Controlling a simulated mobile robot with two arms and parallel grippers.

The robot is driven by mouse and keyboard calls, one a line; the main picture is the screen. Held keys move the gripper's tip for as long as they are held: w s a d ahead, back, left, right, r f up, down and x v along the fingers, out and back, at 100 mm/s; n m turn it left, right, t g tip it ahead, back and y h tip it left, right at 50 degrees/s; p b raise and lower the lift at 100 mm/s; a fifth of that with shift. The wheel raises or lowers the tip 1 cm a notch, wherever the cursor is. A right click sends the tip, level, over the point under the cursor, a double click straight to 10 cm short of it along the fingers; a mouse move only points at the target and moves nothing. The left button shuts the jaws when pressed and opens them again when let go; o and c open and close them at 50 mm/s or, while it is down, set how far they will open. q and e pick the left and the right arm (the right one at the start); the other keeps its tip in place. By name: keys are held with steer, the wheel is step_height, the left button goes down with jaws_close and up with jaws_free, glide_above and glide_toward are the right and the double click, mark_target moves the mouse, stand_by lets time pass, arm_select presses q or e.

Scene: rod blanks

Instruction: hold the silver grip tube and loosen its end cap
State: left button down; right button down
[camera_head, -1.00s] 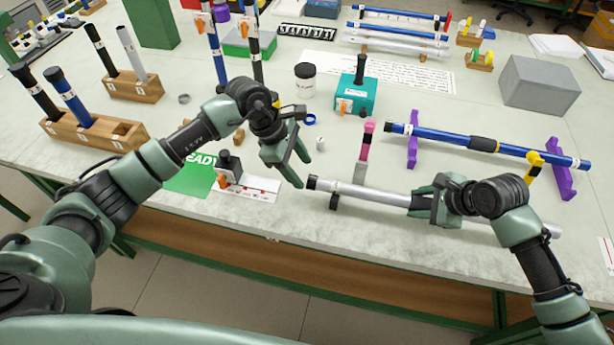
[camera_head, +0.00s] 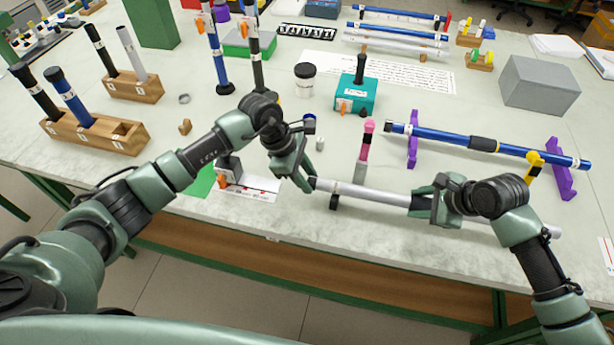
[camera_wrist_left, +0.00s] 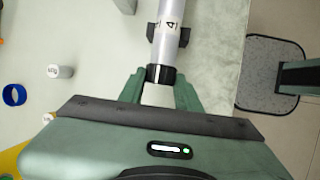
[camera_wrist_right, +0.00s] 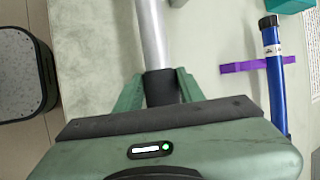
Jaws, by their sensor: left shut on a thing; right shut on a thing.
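The silver grip tube (camera_head: 375,195) lies level near the table's front edge, over a small black support (camera_head: 334,202). In the left wrist view the tube (camera_wrist_left: 169,40) has a label with a 4 and ends in a black end cap (camera_wrist_left: 162,75). My left gripper (camera_head: 309,184) is shut on the end cap; its fingers also show in the left wrist view (camera_wrist_left: 160,92). My right gripper (camera_head: 424,199) is shut on the tube's black grip section, seen in the right wrist view (camera_wrist_right: 161,86). The tube's far right end (camera_head: 553,231) shows past my right arm.
A blue tube (camera_head: 480,145) rests on purple stands (camera_head: 413,140) behind the silver tube.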

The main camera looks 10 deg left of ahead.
arm_select(q)
steer(key=shift+w, duration=0.1)
steer(key=g, duration=0.2)
steer(key=shift+w+n+g, duration=0.25)
steer(key=shift+n+g, duration=0.05)
steer(key=shift+w+n+g, duration=0.15)
steer(key=shift+n+g, duration=0.15)
steer(key=shift+g, duration=1)
steer(key=c, duration=1)
jaws_free()
steer(key=shift+o, duration=0.2)
steer(key=v, duration=1.2)
steer(key=shift+f, duration=0.15)
